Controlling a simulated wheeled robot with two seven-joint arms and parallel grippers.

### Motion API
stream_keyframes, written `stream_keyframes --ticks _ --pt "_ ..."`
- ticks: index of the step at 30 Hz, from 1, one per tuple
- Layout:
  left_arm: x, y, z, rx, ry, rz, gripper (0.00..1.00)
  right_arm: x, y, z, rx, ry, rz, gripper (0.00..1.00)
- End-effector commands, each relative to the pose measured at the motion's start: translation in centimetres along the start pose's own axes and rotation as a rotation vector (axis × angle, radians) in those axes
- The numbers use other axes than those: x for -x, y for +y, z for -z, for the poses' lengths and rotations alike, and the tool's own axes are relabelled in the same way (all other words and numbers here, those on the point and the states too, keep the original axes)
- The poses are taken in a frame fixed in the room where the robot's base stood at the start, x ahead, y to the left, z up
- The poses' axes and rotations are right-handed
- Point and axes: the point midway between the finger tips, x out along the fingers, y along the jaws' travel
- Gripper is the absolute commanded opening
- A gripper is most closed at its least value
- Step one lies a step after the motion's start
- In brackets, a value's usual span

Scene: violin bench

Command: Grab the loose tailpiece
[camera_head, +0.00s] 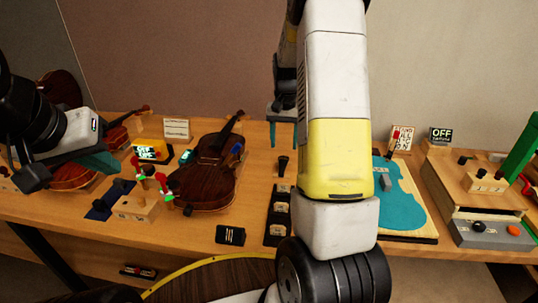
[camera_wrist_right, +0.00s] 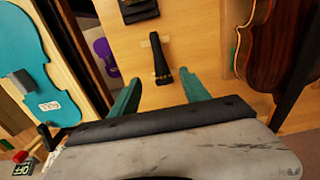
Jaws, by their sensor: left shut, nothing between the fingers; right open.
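The loose tailpiece (camera_wrist_right: 160,62) is a small dark tapered piece with gold-coloured bits at its wider end. In the right wrist view it lies at a small pale wooden support on the bench, just ahead of my right gripper (camera_wrist_right: 160,93). The teal fingers of that gripper are open, with nothing between them, and spread to either side of the tailpiece's line. In the head view the tailpiece (camera_head: 283,165) is below and in front of my right gripper (camera_head: 283,134). My left gripper (camera_head: 105,162) is shut and empty at the left, over the leftmost violins.
A dark brown violin (camera_head: 207,170) lies left of the tailpiece. A black tray (camera_head: 277,215) of small parts is in front of it. A teal violin-shaped plate (camera_head: 400,195) is at the right. My right arm hides part of the bench.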

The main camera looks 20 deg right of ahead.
Motion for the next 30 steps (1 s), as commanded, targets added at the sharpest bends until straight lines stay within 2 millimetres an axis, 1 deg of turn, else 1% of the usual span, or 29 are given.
stream_keyframes --ticks 3,8,16,19,26,30 --pt "0.0 0.0 0.0 0.000 0.000 0.000 0.00 -1.4 0.1 0.1 -0.003 -0.006 -0.004 0.54" --pt "0.0 0.0 0.0 0.000 0.000 0.000 0.00 -3.2 0.1 0.0 -0.002 -0.005 -0.003 0.54" --pt "0.0 0.0 0.0 0.000 0.000 0.000 0.00 -7.0 0.0 -0.3 -0.001 -0.004 -0.002 0.54" --pt "0.0 0.0 0.0 0.000 0.000 0.000 0.00 -7.7 0.0 -0.2 -0.001 -0.003 -0.002 0.54" --pt "0.0 0.0 0.0 0.000 0.000 0.000 0.00 -7.8 0.0 -0.2 -0.001 -0.001 -0.001 0.54" --pt "0.0 0.0 0.0 0.000 0.000 0.000 0.00 -7.8 0.0 -0.2 -0.001 -0.001 -0.001 0.27"
